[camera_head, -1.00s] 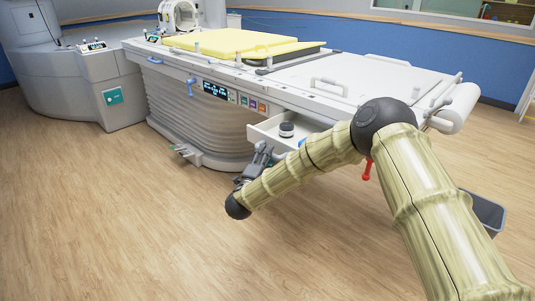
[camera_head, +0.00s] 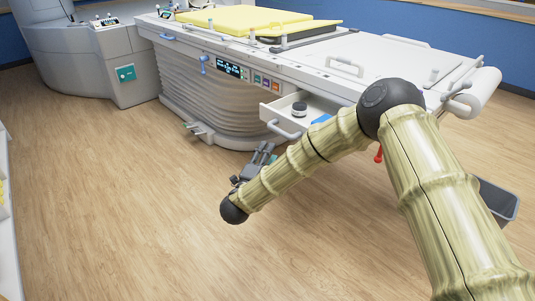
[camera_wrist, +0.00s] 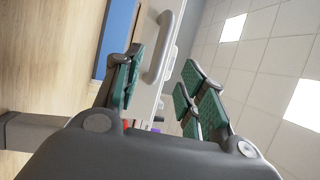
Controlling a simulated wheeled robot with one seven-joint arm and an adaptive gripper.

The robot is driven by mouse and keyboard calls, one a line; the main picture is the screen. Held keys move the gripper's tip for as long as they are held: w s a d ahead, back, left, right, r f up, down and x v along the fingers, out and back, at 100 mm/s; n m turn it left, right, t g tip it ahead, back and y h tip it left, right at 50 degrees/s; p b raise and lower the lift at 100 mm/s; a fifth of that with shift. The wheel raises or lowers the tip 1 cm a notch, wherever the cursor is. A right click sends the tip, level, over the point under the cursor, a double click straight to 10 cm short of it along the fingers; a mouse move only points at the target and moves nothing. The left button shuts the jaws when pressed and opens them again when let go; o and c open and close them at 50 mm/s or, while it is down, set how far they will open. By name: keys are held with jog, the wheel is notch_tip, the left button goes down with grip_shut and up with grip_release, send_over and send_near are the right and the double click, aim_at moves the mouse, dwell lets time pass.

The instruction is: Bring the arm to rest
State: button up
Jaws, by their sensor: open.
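My bamboo-patterned arm reaches from the lower right, bends at a black elbow joint and slopes down to a black joint at the left in the head view. My gripper (camera_head: 262,158) is partly hidden behind the forearm, in front of the open drawer (camera_head: 289,127). In the wrist view my gripper (camera_wrist: 165,88) is open, with its green-padded fingers spread and nothing between the pads. The drawer handle (camera_wrist: 163,50) shows behind the fingers; I see no contact.
The patient table (camera_head: 300,65) has a yellow pad (camera_head: 235,22) on top. The drawer holds a dark-topped round container (camera_head: 299,109) and a blue item (camera_head: 320,118). A grey bin (camera_head: 497,200) stands at the right. The floor at the left is clear; a white edge (camera_head: 8,240) borders it.

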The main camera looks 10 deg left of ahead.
jog(key=s+d+f+n+g+y, duration=0.2)
jog(key=s+d+f+n, duration=0.1)
jog(key=f, duration=0.4)
jog(key=s+d+f+n+g+y, duration=0.1)
jog(key=s+d+f+n+y, duration=0.1)
jog(key=s+d+f+n, duration=0.3)
jog(key=s+d+f+n+g+y, duration=0.1)
jog(key=d+f+n+g+y, duration=0.1)
jog(key=f, duration=0.6)
jog(key=s+d+f+n+g, duration=0.35)
jog(key=s+d+f, duration=0.4)
jog(key=s, duration=0.25)
jog(key=s+d+f+n+g, duration=0.3)
jog(key=s+d+f+g, duration=0.25)
jog(key=s+d, duration=0.35)
jog(key=s+d+n+g, duration=0.15)
jog(key=s+d, duration=0.25)
jog(key=s, duration=0.4)
jog(key=s+d+g+h, duration=0.1)
jog(key=s+d+g, duration=0.1)
jog(key=s+d, duration=0.35)
jog(key=s+d+n+g, duration=0.1)
jog(key=s+d+g, duration=0.1)
jog(key=s, duration=0.7)
notch_tip(320, 180, up, 18)
jog(key=p, duration=1.8)
jog(key=shift+h+p, duration=0.3)
jog(key=shift+p, duration=0.05)
jog(key=shift+w+a, duration=0.1)
